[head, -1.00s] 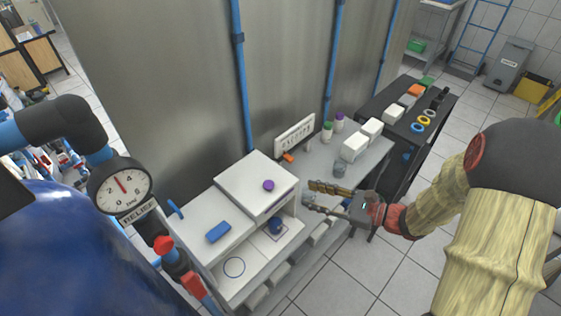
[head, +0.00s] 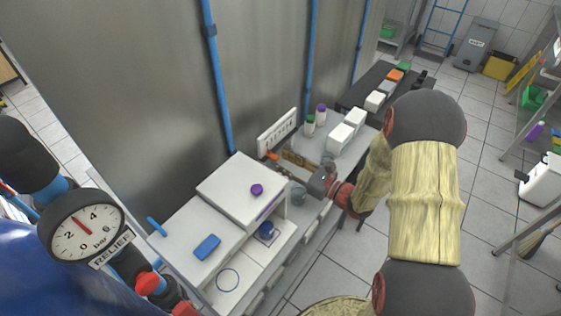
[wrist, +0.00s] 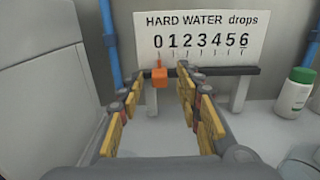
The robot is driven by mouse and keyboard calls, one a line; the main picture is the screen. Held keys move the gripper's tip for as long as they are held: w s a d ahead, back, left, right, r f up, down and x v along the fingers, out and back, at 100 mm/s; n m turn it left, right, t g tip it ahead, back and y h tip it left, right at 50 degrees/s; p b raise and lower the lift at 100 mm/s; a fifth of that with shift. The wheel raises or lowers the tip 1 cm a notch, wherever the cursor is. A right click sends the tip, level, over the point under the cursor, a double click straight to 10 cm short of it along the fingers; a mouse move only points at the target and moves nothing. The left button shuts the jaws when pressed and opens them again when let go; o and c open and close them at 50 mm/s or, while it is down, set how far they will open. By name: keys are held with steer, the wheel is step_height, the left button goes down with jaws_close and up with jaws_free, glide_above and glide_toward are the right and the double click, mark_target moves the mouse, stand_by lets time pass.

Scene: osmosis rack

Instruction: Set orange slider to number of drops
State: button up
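The white sign (head: 277,133) reads "HARD WATER drops" with numbers 0 to 6; it also fills the top of the wrist view (wrist: 205,25). The orange slider (wrist: 160,77) is on the dark rail (wrist: 222,72) under the numbers, below the 0. It shows as a small orange spot in the head view (head: 272,156). My gripper (wrist: 162,80) is open and faces the sign, its yellow-padded fingers apart on either side of the slider in the wrist view. In the head view my gripper (head: 284,158) is just right of the slider. Finger contact is not clear.
A green-capped bottle (wrist: 295,92) stands right of the rail. White boxes (head: 341,136) stand farther right.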

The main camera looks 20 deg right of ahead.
steer(key=shift+w+a, duration=0.4)
steer(key=shift+w, duration=0.1)
steer(key=c, duration=0.3)
jaws_close()
stand_by(0.4)
